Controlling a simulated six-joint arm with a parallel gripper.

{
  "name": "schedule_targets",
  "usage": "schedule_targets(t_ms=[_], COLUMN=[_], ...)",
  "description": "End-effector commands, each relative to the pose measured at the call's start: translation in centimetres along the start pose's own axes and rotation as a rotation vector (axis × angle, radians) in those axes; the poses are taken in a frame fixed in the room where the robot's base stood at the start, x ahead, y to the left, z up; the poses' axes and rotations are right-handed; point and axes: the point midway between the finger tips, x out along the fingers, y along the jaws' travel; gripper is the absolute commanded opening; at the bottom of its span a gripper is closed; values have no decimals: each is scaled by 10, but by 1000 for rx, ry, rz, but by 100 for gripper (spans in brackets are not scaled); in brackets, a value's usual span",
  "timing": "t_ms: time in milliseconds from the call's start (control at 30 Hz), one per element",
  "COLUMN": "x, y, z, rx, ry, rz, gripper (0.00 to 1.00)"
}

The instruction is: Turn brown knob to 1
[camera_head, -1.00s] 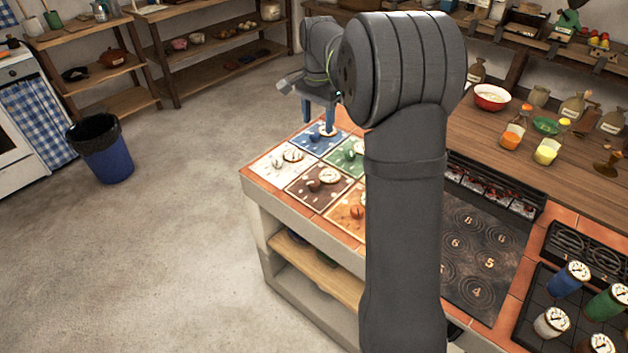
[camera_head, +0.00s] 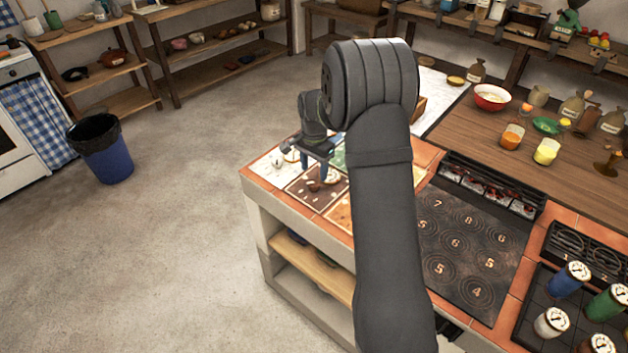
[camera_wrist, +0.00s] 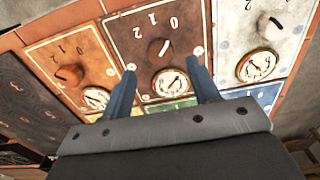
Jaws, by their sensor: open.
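The brown panel (camera_wrist: 133,45) lies in the middle of the wrist view, with the marks 0, 1 and 2 around its brown knob (camera_wrist: 160,48). Which mark the knob points at is hard to tell. A round white dial (camera_wrist: 170,83) sits on the same panel. My gripper (camera_wrist: 163,72) is open and empty, its two blue fingers apart on either side of the dial, with the knob beyond the fingertips. In the head view my gripper (camera_head: 314,170) hangs over the brown panel (camera_head: 304,197), close to the knob (camera_head: 313,186).
The white panel (camera_wrist: 235,25) with its knob and dial is beside the brown one, and the orange panel (camera_wrist: 42,58) is on the other side. Blue and green panels lie behind. A dark hob plate (camera_head: 460,255) is right of my arm.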

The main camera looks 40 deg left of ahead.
Motion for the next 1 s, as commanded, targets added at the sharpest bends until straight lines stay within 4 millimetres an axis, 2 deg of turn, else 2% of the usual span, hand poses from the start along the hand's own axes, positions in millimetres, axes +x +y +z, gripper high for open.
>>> schedule_targets(t_ms=[100, 300, 667, 700, 900, 933, 1000], x=[23, 47, 53, 53, 53, 53, 53], y=[0, 0, 0, 0, 0, 0, 0], z=[0, 0, 0, 0, 0, 0, 0], rx=[0, 0, 0, 0, 0, 0, -1], ry=[-2, -1, 0, 0, 0, 0, 0], rz=[2, 1, 0, 0, 0, 0, 0], gripper=[55, 55, 55, 54, 14, 11, 11])
